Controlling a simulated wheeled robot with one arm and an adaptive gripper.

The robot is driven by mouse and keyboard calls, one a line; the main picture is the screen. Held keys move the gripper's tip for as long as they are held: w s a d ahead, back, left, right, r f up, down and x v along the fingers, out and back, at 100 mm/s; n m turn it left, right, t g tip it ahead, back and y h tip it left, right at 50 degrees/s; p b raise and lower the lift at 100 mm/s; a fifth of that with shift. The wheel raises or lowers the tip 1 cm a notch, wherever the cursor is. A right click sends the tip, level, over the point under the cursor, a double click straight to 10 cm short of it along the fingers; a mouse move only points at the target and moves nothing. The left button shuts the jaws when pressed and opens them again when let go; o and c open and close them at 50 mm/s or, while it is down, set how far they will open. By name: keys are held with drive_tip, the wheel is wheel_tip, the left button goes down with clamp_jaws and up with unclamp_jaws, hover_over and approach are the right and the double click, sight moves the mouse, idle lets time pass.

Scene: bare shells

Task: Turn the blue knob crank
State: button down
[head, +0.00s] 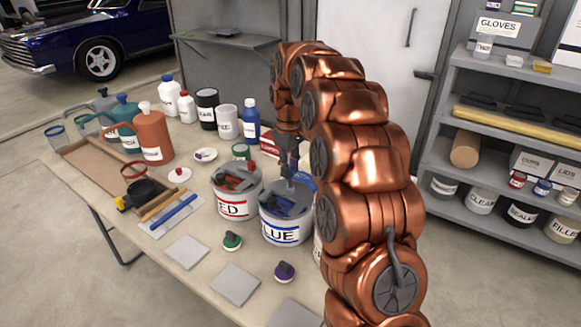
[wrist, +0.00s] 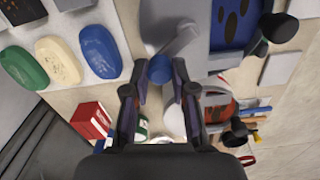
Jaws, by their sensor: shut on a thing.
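The blue knob (wrist: 160,68) is a small round grip on the end of a grey crank arm (wrist: 183,42). The crank sits on top of the can labelled BLUE (head: 286,228), and dark blue paint shows beside it in the wrist view (wrist: 234,22). My gripper (wrist: 161,84) is shut on the knob, with one dark finger on each side of it. In the head view my gripper (head: 289,166) reaches down from above onto the can's top; there the knob is too small and covered to make out.
The can labelled RED (head: 238,203) stands close on the left. Bottles (head: 152,136) stand behind. A shelf unit (head: 440,164) stands at right.

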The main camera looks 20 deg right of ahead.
drive_tip(key=shift+s+a, duration=0.1)
idle(0.3)
drive_tip(key=c, duration=0.9)
unclamp_jaws()
drive_tip(key=shift+c, duration=0.2)
wheel_tip(320, 180, up, 12)
